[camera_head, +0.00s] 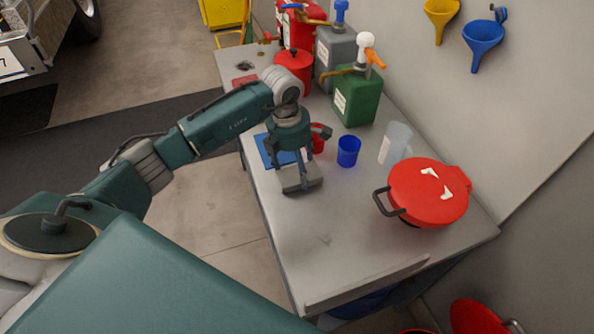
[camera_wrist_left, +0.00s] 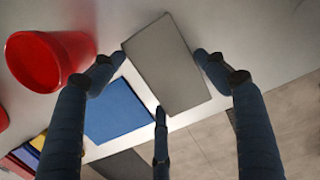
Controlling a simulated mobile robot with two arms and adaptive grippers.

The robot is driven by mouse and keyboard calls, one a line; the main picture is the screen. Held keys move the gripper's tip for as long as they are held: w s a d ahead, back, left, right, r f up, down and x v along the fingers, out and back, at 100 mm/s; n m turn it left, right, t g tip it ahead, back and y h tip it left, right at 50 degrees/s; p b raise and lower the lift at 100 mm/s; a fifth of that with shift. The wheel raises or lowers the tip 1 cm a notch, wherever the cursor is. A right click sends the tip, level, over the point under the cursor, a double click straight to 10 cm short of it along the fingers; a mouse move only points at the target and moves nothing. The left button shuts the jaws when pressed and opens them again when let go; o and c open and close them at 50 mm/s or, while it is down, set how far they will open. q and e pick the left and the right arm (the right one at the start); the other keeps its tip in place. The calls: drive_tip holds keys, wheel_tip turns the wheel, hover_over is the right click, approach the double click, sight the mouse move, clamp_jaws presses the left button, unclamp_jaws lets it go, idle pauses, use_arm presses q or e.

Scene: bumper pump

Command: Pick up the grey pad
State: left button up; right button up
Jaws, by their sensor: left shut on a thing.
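The grey pad (camera_head: 300,181) is a flat rectangular block at the left edge of the table in the head view. My left gripper (camera_head: 298,170) reaches down over it with its fingers around it. In the left wrist view the grey pad (camera_wrist_left: 167,65) lies between the fingers of my left gripper (camera_wrist_left: 157,80), which is shut on it. I cannot tell whether the pad is clear of the table. The blue pad (camera_wrist_left: 117,110) lies beside it, and it shows partly behind my gripper in the head view (camera_head: 272,152). My right gripper is not in view.
A red cup (camera_wrist_left: 45,62) stands close to my left gripper. A blue cup (camera_head: 348,151), a clear container (camera_head: 395,143) and a red-lidded pot (camera_head: 428,191) stand to the right. A green pump can (camera_head: 356,99) is behind. The table's front (camera_head: 330,235) is clear.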

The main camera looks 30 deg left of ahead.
sight(296, 170)
use_arm(q)
wheel_tip(296, 170, up, 18)
drive_tip(key=b, duration=0.3)
drive_tip(key=shift+r, duration=0.5)
